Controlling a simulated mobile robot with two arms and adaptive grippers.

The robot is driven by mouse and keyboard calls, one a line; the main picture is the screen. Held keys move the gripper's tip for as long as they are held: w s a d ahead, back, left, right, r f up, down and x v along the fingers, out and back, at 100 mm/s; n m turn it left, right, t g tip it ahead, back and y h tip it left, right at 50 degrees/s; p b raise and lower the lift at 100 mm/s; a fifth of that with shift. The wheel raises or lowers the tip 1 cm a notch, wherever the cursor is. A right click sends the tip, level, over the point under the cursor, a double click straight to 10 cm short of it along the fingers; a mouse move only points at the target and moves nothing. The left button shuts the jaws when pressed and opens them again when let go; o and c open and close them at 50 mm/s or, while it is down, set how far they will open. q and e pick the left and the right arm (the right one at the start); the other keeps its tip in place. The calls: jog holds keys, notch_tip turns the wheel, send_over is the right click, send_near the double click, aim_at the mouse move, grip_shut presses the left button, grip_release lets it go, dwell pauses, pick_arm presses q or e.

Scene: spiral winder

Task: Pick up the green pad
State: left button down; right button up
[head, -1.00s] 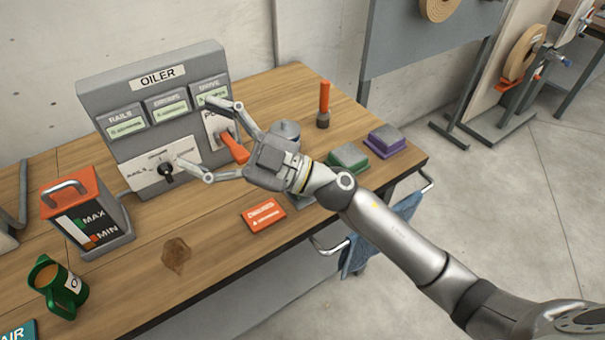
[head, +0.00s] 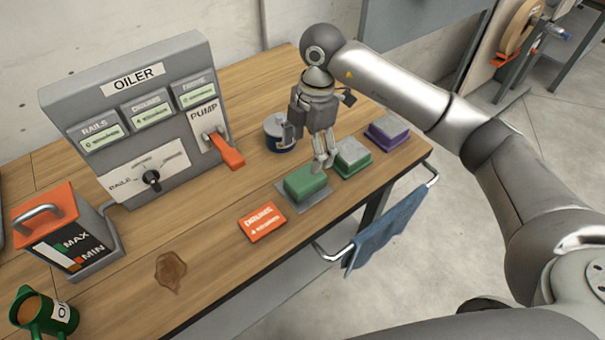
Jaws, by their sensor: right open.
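A green pad (head: 306,182) lies on a thin grey plate near the front edge of the wooden bench. A second block, green with a pale grey top (head: 352,158), sits just to its right. My right gripper (head: 308,156) points down by the green pad, its jaws open and empty. One finger overlaps the pad's upper right end in the picture; I cannot tell whether they touch. My left gripper is not in view.
A purple block with a grey top (head: 387,131) stands farther right. A small dark can (head: 279,134) is behind the gripper. The oiler panel (head: 140,120), with its orange pump lever (head: 225,151), stands left. An orange label (head: 262,222) lies in front.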

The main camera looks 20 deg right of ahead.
aim_at(305, 176)
jog(key=f, duration=0.2)
jog(key=s+f, duration=0.1)
jog(key=shift+a+f+p, duration=0.2)
jog(key=shift+f+p, duration=0.15)
jog(key=shift+w+f, duration=0.1)
jog(key=shift+f, duration=0.25)
notch_tip(305, 176, down, 5)
jog(key=shift+p, duration=0.95)
jog(key=shift+w+a+f, duration=0.1)
jog(key=shift+f, duration=0.25)
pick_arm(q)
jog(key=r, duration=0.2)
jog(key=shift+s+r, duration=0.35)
pick_arm(e)
jog(key=shift+c, duration=0.3)
jog(key=c, duration=1.1)
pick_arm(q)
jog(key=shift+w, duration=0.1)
pick_arm(e)
jog(key=shift+o, duration=0.2)
jog(key=shift+r, duration=0.15)
